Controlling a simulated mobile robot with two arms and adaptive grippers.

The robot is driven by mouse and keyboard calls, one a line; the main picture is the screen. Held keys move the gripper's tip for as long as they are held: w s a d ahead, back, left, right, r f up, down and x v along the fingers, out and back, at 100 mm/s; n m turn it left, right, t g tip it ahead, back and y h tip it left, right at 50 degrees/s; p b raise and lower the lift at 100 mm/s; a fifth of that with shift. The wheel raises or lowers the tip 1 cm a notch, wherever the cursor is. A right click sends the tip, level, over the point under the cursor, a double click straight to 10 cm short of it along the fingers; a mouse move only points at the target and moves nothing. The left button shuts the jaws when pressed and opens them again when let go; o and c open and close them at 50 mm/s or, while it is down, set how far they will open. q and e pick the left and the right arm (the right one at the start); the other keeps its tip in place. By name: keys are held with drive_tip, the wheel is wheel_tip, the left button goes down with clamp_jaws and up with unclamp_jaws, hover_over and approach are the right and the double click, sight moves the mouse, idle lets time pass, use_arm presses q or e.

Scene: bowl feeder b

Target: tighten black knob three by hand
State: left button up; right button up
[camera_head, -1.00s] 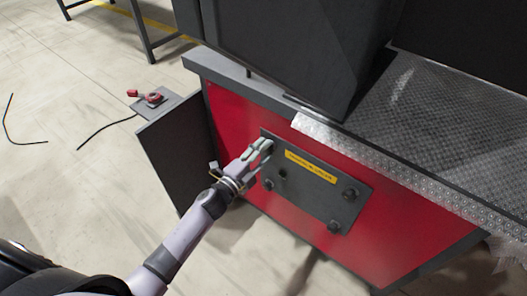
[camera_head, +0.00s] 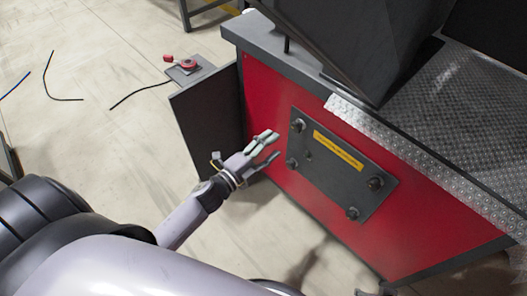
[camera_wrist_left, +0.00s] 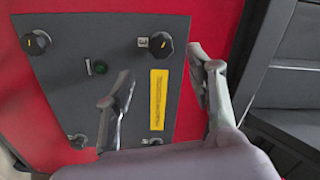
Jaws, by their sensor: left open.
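A grey panel (camera_head: 330,178) on the red cabinet front has black knobs near its corners. In the head view I see the upper-left knob (camera_head: 298,125), lower-left knob (camera_head: 292,162), upper-right knob (camera_head: 375,182) and lower-right knob (camera_head: 352,212). The wrist view is turned; its top-right knob (camera_wrist_left: 155,44) appears to be the panel's upper-left one, with a small white mark that looks like a 3. My left gripper (camera_head: 273,146) is open and empty, left of the panel and apart from the knobs. Its fingers (camera_wrist_left: 160,75) partly cover the panel's far end. My right gripper is out of view.
A patterned metal ledge (camera_head: 430,165) juts out above.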

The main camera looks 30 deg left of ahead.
use_arm(q)
drive_tip(key=shift+v, duration=1.45)
